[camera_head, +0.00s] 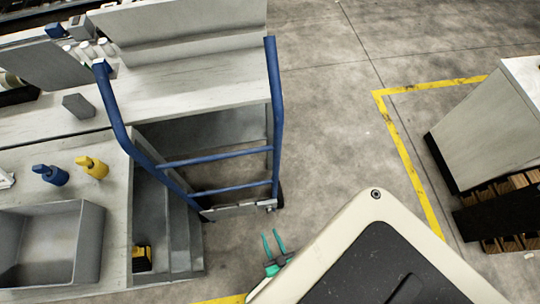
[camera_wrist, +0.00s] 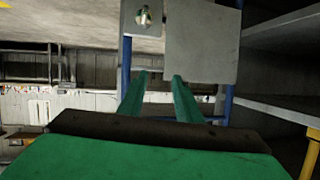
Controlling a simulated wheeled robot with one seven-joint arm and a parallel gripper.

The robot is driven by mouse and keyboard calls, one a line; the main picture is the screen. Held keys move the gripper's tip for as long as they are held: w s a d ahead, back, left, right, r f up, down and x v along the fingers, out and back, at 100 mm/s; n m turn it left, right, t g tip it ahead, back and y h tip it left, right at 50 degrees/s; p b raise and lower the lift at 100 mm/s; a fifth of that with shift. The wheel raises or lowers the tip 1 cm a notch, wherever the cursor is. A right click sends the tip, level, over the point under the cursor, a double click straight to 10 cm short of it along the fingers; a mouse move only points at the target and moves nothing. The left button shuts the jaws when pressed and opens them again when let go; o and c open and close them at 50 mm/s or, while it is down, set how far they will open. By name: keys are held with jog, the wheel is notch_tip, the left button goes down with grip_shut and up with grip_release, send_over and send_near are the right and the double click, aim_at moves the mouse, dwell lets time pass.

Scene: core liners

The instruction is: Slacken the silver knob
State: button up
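A small round shiny metal piece (camera_wrist: 143,17), which looks like the silver knob, sits on a grey plate at the top of the wrist view. It is small there, and its exact shape and setting are unclear. I cannot pick it out surely in the head view. My gripper (camera_head: 272,237) has two green fingers held apart, with nothing between them. In the head view it is low and central, just in front of the foot of a blue hand truck (camera_head: 217,158). In the wrist view the fingertips (camera_wrist: 158,76) lie below the metal piece, apart from it in the picture.
The hand truck's grey toe plate (camera_head: 235,210) is close ahead of the fingers. A grey workbench (camera_head: 120,200) with a sink, a blue bottle (camera_head: 50,175) and a yellow bottle (camera_head: 92,167) stands left. A grey bin (camera_head: 490,135) stands right. Open floor (camera_head: 335,120) lies between.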

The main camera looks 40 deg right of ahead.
jog(key=m+g+h, duration=0.1)
jog(key=m, duration=0.1)
send_near(269, 212)
jog(key=s+a+r, duration=0.1)
jog(key=s+r, duration=0.1)
jog(key=shift+x, duration=5.3)
jog(key=shift+f, duration=0.15)
jog(key=shift+c, duration=0.7)
grip_shut()
